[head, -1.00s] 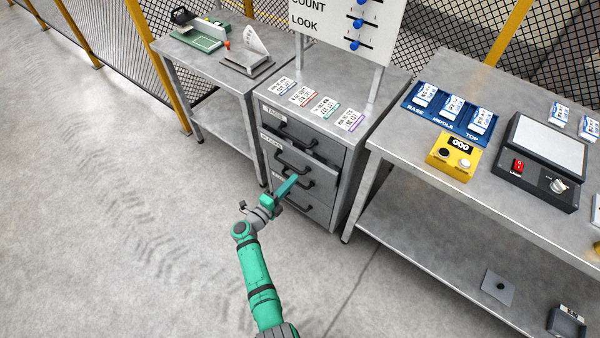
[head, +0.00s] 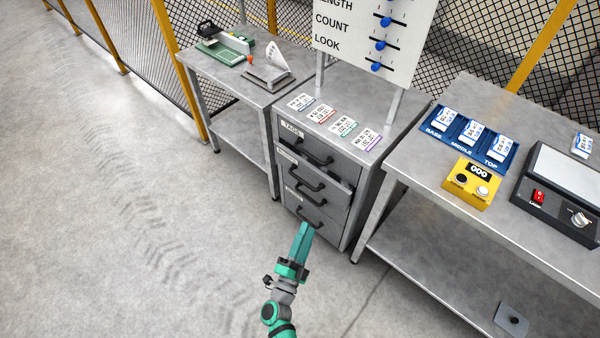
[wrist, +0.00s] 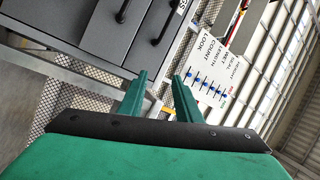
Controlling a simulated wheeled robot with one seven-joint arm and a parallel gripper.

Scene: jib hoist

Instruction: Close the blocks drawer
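The grey drawer cabinet (head: 368,180) stands between two benches. Its top drawer (head: 300,141) has a label that reads TAGS. The labels below are too small to read, so I cannot tell which one is the blocks drawer. The drawer below the top one (head: 300,172) seems to stand out a little from the front. The bottom drawer (head: 294,207) looks flush, with its handle partly behind my gripper. My gripper (head: 305,228) is in front of the lower drawers, fingers toward the cabinet. In the wrist view its fingers (wrist: 158,90) are apart with nothing between; dark handles show beyond them.
Several tag cards (head: 333,120) lie on the cabinet top under a white slider board (head: 375,35). The right bench (head: 420,185) holds a blue tray (head: 470,138) and a yellow counter box (head: 472,184). The left bench (head: 232,82) stands behind. The floor at left is clear.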

